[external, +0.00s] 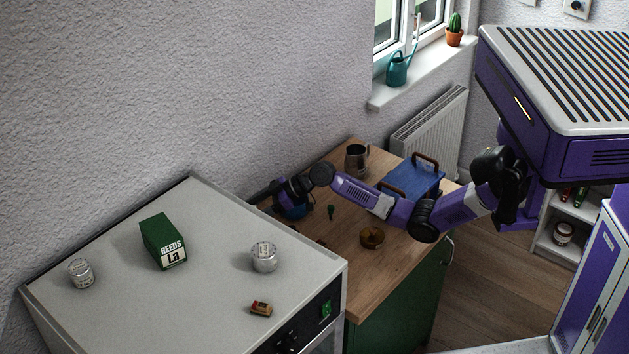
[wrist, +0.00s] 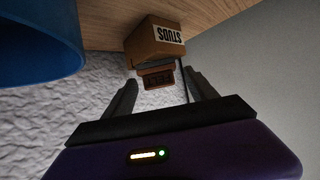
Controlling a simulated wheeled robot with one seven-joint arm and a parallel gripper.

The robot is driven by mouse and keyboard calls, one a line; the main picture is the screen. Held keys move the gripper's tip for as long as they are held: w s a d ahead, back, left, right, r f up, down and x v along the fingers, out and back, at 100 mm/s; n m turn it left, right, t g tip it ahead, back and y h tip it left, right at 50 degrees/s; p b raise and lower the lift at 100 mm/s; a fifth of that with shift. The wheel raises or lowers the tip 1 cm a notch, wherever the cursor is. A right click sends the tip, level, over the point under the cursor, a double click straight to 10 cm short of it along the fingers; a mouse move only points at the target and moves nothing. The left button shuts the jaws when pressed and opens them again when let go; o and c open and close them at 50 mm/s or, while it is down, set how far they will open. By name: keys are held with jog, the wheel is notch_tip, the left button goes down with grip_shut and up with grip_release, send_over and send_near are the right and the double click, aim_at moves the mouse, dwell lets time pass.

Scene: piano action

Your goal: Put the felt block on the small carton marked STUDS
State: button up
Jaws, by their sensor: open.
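The small carton marked STUDS (wrist: 152,45) shows in the wrist view, which appears upside down, with the carton standing on the wooden top. A small reddish-brown block (wrist: 158,79), seemingly the felt block, sits against the carton's upper side and appears to rest on it. My gripper (wrist: 159,92) is open, with one finger on either side of the block and visible space beside it. In the external view my gripper (external: 262,194) is at the left end of the wooden counter, close to the wall. The carton and block are hidden there.
A blue rounded object (wrist: 35,42) is close beside my gripper. The wooden counter (external: 345,222) also holds a metal jug (external: 357,160), a blue box (external: 420,180) and an amber dish (external: 372,237). A taller white-topped unit (external: 205,285) stands in front.

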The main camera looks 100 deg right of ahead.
jog(key=shift+r, duration=0.1)
jog(key=shift+r+p, duration=0.2)
jog(key=shift+p, duration=0.1)
jog(key=p+v, duration=0.7)
jog(key=v, duration=0.4)
jog(key=shift+s, duration=0.45)
jog(key=shift+r, duration=0.15)
